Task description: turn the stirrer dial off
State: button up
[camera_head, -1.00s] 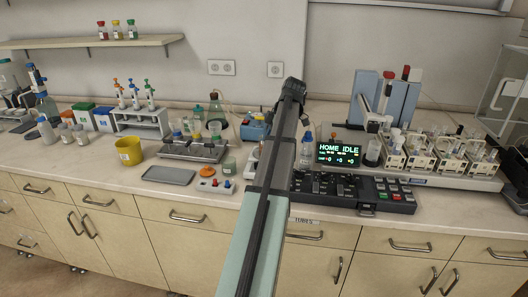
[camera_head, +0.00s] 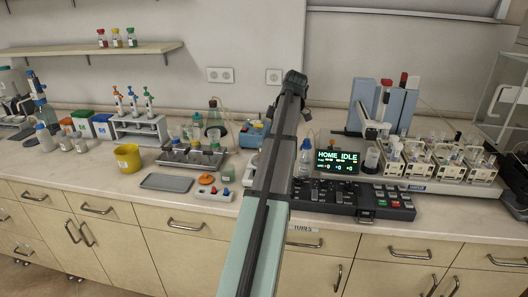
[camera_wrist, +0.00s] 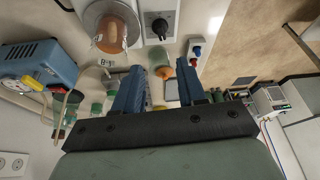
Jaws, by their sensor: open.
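The stirrer dial is a black round knob (camera_wrist: 160,27) on a pale panel, at the top of the wrist view. Beside it on the left is the stirrer's round plate (camera_wrist: 88,22), with a flask of orange liquid (camera_wrist: 112,32) on it. My gripper (camera_wrist: 160,75) is open, with its two blue fingers apart and nothing held between them. In the picture the fingertips lie below the dial, and a gap shows between them and it. In the head view my arm covers the dial and my fingers.
A small box with red and blue buttons (camera_wrist: 195,46) lies right of the dial; it also shows in the head view (camera_head: 213,194). A blue device (camera_wrist: 38,65) stands at the left. Green-capped bottles and glassware are near the fingers. A black keypad (camera_head: 340,198) lies right of my arm.

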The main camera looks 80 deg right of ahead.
jog(key=w+a+f+m+g+h, duration=0.2)
jog(key=w+m+g, duration=0.3)
jog(key=w+m, duration=1.3)
jog(key=s+a+r+m+g, duration=0.15)
jog(key=s+m, duration=0.25)
jog(key=m, duration=0.4)
jog(key=s+d+r+m+g, duration=0.1)
jog(key=s+m+g, duration=0.15)
jog(key=m, duration=0.65)
jog(key=shift+t, duration=0.3)
jog(key=x, duration=1.4)
jog(key=shift+s+a, duration=0.2)
jog(key=shift+s, duration=0.1)
grip_shut()
